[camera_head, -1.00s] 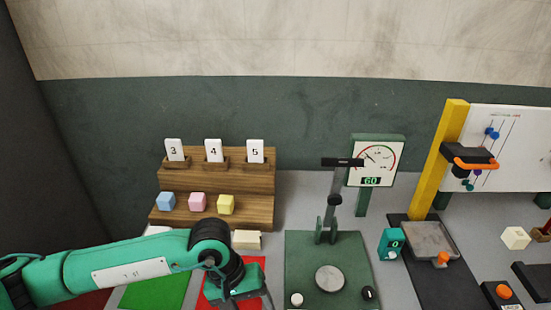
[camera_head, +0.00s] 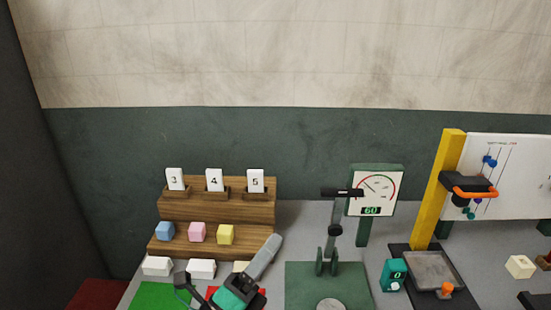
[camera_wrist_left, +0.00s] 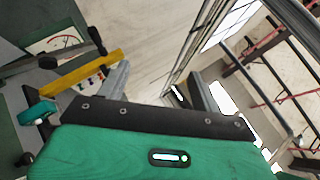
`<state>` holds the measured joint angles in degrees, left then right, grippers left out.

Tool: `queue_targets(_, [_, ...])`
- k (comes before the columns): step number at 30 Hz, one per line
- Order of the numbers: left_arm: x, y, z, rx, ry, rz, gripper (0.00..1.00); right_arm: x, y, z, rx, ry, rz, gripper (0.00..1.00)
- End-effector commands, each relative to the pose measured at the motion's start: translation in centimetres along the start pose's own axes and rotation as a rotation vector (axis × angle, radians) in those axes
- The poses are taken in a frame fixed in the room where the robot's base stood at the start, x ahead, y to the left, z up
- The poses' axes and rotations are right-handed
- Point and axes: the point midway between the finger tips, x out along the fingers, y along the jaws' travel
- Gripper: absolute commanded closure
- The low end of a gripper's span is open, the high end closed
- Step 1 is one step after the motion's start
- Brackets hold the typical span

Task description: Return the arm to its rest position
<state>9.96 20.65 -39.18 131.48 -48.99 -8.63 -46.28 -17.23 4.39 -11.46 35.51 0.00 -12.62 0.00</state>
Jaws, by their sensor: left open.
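My left gripper (camera_head: 228,262) is at the bottom of the head view, above the red mat (camera_head: 222,292) and in front of the wooden stand. It is open, with one grey finger pointing up and right. In the left wrist view its two fingers (camera_wrist_left: 157,83) stand apart with nothing between them. Most of my left arm is below the head view's edge. My right gripper is not in view.
The wooden stand (camera_head: 225,212) holds cards 3, 4 and 5 and blue, pink and yellow cubes. White blocks (camera_head: 201,268) lie before it. A green press (camera_head: 333,240), a gauge (camera_head: 376,188), a teal box (camera_head: 393,274) and a yellow post (camera_head: 438,190) stand to the right.

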Motion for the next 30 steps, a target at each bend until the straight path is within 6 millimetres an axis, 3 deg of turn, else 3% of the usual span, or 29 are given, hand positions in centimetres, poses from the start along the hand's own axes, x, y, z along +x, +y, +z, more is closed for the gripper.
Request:
queue_targets(3, [-3.3, 4.5, 3.6, -0.3, -0.233, 0.218, 0.34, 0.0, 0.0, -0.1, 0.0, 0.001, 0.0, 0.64])
queue_targets(6, [-7.5, 8.7, 5.5, -0.544, -0.437, 0.398, 0.34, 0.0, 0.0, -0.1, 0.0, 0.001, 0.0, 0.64])
queue_targets(10, [-14.7, 13.4, 6.0, -0.843, -0.717, 0.628, 0.34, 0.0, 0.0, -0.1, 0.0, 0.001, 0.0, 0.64])
queue_targets(13, [-21.0, 16.0, 4.9, -1.046, -0.94, 0.799, 0.34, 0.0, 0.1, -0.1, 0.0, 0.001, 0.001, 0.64])
queue_targets(18, [-30.1, 17.3, 1.7, -1.289, -1.263, 1.028, 0.34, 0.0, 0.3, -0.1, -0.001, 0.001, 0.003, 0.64])
queue_targets(21, [-34.1, 17.0, -0.1, -1.376, -1.414, 1.131, 0.34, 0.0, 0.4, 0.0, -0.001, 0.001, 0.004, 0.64])
queue_targets(29, [-42.1, 14.3, -4.5, -1.518, -1.754, 1.356, 0.34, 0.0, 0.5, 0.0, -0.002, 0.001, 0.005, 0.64])
queue_targets(30, [-42.4, 15.3, -4.8, -1.519, -1.758, 1.361, 0.34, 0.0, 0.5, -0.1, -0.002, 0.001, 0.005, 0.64])
